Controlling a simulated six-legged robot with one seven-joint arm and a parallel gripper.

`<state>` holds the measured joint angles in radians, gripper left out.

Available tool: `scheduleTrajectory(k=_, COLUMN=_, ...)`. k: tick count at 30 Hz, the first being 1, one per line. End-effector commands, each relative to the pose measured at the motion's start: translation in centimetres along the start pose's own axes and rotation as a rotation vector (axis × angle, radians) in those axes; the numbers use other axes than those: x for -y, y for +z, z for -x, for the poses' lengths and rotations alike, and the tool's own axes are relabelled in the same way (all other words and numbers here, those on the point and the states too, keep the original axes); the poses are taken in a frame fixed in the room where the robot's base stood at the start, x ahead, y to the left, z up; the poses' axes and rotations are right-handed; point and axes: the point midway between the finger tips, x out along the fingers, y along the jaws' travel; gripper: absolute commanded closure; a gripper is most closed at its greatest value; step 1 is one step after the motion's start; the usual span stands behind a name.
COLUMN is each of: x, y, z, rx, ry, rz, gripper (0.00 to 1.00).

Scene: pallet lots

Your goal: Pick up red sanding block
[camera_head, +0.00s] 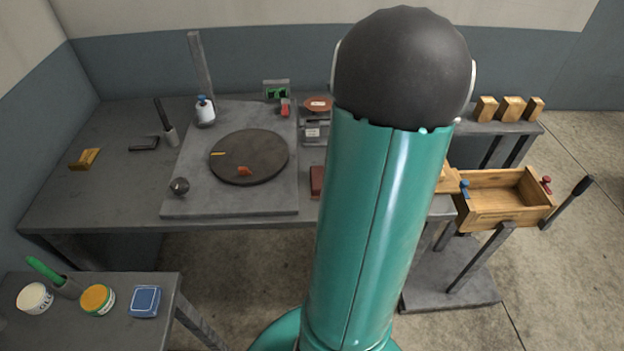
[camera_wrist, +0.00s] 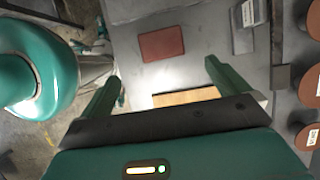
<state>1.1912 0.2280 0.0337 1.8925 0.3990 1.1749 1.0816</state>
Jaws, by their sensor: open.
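The red sanding block (camera_head: 317,181) lies flat on the grey bench in the head view, just left of my teal arm, which may hide part of it. In the wrist view it is a dull red rectangular block (camera_wrist: 162,43), fully visible. My gripper (camera_wrist: 161,70) is open and empty, with its two green fingers spread wide. The block appears ahead of the fingertips in the picture, not between them, and nothing touches it. My gripper is hidden behind my arm in the head view.
A tan wooden piece (camera_wrist: 186,96) shows between the fingers. Reddish discs (camera_wrist: 305,135) stand at right in the wrist view. Left of the block is a slab with a dark turntable (camera_head: 248,157). A wooden drawer (camera_head: 499,196) stands open at right.

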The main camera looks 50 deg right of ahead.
Motion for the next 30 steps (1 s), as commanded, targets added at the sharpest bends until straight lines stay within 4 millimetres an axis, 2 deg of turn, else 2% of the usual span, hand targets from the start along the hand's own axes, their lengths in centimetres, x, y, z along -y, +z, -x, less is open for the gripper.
scheduleTrajectory(k=12, x=-0.1, y=-0.5, z=-7.0, rx=0.001, ry=0.003, rz=-0.001, gripper=0.00)
scheduleTrajectory(k=19, x=0.0, y=-0.3, z=-8.9, rx=0.000, ry=0.003, rz=0.001, gripper=0.00)
scheduleTrajectory(k=25, x=0.2, y=-0.2, z=-12.0, rx=0.002, ry=0.005, rz=0.002, gripper=0.00)
scheduleTrajectory(k=30, x=0.3, y=-0.1, z=-13.4, rx=0.000, ry=0.001, rz=0.002, gripper=0.00)
